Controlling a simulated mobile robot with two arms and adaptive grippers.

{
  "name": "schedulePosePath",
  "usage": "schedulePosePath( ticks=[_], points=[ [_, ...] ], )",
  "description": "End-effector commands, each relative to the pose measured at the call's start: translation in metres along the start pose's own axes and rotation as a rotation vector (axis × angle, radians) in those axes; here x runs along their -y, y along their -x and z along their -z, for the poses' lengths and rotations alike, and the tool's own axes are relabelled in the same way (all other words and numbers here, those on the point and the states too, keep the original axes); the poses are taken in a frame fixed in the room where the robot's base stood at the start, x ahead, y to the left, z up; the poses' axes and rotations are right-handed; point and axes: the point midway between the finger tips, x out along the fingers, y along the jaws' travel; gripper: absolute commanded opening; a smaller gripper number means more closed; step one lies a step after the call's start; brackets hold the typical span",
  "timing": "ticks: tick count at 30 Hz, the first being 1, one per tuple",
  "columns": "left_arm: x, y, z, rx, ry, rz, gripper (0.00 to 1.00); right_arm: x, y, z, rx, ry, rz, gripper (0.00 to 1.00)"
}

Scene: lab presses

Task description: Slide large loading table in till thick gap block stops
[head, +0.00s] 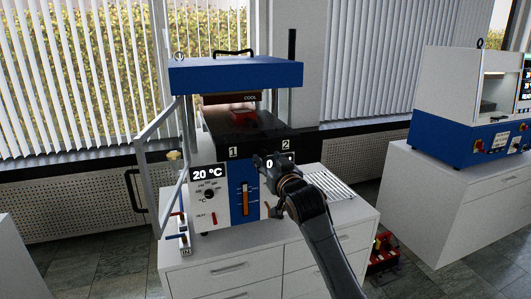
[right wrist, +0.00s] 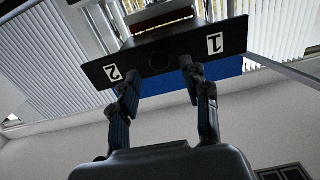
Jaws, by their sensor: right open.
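The large loading table (head: 259,147) is a dark slab with a front plate marked 1 and 2, sticking out of the front of the blue-and-white press (head: 236,76). A small reddish block (head: 242,113) sits on it inside the press opening; I cannot tell whether it is the thick gap block. My right gripper (head: 270,161) is at the front plate, below label 2. The right wrist view shows the front plate (right wrist: 160,60) ahead of my open, empty right gripper (right wrist: 159,75). Its fingertips overlap the plate's edge; contact is unclear. My left gripper is out of view.
The press's framed door (head: 158,140) stands open on the left. The press rests on a white drawer cabinet (head: 235,262), with a ribbed metal plate (head: 328,183) on its right. Another blue-and-white machine (head: 455,125) stands on the right. A red device (head: 384,252) is on the floor.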

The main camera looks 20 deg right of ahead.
Motion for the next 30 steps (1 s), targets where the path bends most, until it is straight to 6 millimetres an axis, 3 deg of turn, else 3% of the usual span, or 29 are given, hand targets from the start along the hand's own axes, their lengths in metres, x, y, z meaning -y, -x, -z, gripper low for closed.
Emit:
schedulePosePath(
  ticks=[7,19,26,30],
  points=[
    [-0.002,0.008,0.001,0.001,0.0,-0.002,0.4,0.0,-0.023,0.001,0.0,0.0,0.0,0.47],
    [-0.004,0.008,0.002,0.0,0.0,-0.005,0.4,0.0,-0.028,0.0,0.0,0.0,0.0,0.47],
    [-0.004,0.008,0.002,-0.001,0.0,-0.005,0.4,0.0,-0.028,0.0,0.0,0.0,0.0,0.01],
    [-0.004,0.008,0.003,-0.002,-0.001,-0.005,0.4,0.0,-0.028,0.0,0.0,0.0,0.0,0.01]
  ],
)
